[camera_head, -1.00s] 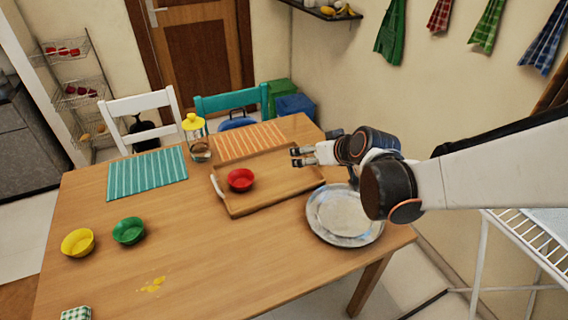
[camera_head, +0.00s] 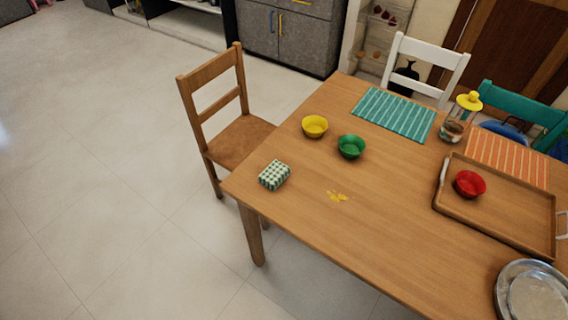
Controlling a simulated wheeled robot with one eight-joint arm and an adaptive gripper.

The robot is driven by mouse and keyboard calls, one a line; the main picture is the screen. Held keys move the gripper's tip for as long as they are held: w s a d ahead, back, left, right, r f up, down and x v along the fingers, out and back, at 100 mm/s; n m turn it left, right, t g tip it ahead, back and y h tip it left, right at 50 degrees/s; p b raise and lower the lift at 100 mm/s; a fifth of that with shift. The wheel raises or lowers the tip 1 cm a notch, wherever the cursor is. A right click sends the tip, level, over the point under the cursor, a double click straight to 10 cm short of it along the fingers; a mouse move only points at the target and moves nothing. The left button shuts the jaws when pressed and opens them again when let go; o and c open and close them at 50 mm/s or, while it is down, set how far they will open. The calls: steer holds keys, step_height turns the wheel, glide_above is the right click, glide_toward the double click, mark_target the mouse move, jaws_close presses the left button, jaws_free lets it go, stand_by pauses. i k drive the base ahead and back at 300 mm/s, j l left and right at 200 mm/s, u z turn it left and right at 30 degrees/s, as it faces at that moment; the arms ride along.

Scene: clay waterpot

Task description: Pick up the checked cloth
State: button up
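The checked cloth (camera_head: 274,175) is a small folded green-and-white bundle. It lies on the wooden table (camera_head: 390,215) near its left corner, close to the edge. My gripper is out of the picture now, so its distance from the cloth and its state are hidden.
A yellow bowl (camera_head: 315,126) and a green bowl (camera_head: 351,146) stand behind the cloth. A yellow spill (camera_head: 339,196) lies to its right. A wooden tray (camera_head: 512,232) holds a red bowl (camera_head: 469,184). A wooden chair (camera_head: 238,145) stands at the left; the floor in front is clear.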

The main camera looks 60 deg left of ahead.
mark_target(276, 173)
steer(key=l+u, duration=0.15)
steer(key=u, duration=2.3)
steer(key=i+j+z, duration=0.1)
steer(key=j, duration=0.25)
steer(key=i+j+z, duration=0.1)
steer(key=i+j, duration=0.4)
steer(key=j, duration=0.3)
steer(key=i+j+z, duration=0.15)
steer(key=j, duration=0.2)
